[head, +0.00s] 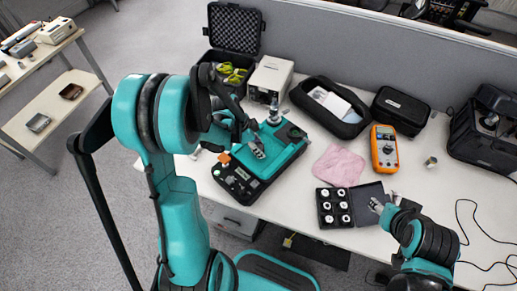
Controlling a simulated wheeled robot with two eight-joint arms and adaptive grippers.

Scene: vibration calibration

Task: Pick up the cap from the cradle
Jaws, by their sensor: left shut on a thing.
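My left gripper (257,148) reaches over the teal and black calibration unit (294,154) on the table. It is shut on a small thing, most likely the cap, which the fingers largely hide. I cannot make out the cradle clearly, nor whether the held thing still touches it.
A black case of several white round parts (325,207) lies near the front edge. A pink cloth (338,165), an orange multimeter (384,149) and a small metal cylinder (431,161) lie to the right. A beige box (271,77) and black cases stand behind.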

